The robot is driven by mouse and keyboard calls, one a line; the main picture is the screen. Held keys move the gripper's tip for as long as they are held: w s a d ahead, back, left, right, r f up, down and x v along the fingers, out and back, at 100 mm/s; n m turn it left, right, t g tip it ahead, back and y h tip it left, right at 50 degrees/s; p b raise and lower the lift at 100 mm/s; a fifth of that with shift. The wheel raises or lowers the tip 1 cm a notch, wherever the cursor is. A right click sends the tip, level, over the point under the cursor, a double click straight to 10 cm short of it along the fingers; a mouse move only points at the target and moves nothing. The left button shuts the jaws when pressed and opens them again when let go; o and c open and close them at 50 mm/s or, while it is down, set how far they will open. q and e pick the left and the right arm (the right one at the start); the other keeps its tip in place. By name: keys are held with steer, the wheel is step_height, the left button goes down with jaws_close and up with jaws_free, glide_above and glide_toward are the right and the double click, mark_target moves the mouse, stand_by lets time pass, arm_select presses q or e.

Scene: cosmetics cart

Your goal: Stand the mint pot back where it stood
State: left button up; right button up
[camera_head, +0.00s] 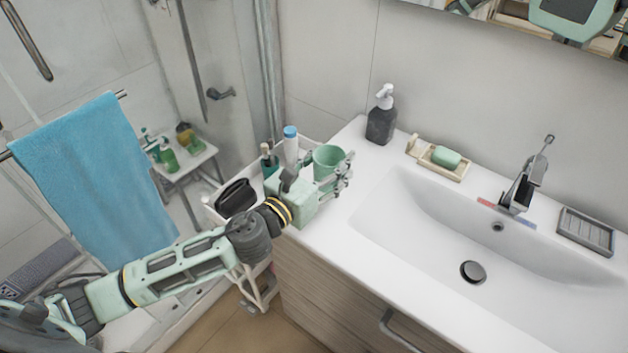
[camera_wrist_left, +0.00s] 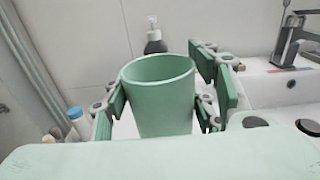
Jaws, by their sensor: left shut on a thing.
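The mint pot (camera_head: 326,160) is a plain green open-topped cup. My left gripper (camera_head: 334,172) is shut on it, and the pot is upright or nearly so. In the head view it shows near the left end of the white counter, beside the cart (camera_head: 213,213). In the left wrist view the pot (camera_wrist_left: 158,98) sits between the green finger pads of my left gripper (camera_wrist_left: 165,108). The pot's base is hidden, so I cannot tell whether it touches a surface. My right gripper is not in view.
A white bottle with a blue cap (camera_head: 291,146), a dark green bottle (camera_head: 269,161) and a black case (camera_head: 236,197) are on the cart. A dark soap dispenser (camera_head: 381,122) and a soap dish (camera_head: 446,171) stand at the counter's back. The sink (camera_head: 440,235) lies right.

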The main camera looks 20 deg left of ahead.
arm_select(q)
steer(key=shift+s+a+f, duration=0.15)
steer(key=shift+a+f, duration=0.1)
steer(key=shift+a, duration=0.3)
steer(key=shift+s+a+f, duration=0.1)
steer(key=shift+a+f, duration=0.15)
steer(key=shift+a, duration=0.3)
steer(key=f+b, duration=0.1)
steer(key=f, duration=0.1)
steer(key=a+f+b, duration=0.1)
steer(key=f, duration=0.1)
steer(key=shift+w+a+f, duration=0.1)
steer(key=shift+a, duration=0.1)
steer(key=shift+f, duration=0.3)
steer(key=o, duration=0.9)
steer(key=shift+a+f, duration=0.1)
steer(key=o, duration=0.4)
steer(key=shift+c, duration=0.2)
steer(key=shift+o, duration=0.2)
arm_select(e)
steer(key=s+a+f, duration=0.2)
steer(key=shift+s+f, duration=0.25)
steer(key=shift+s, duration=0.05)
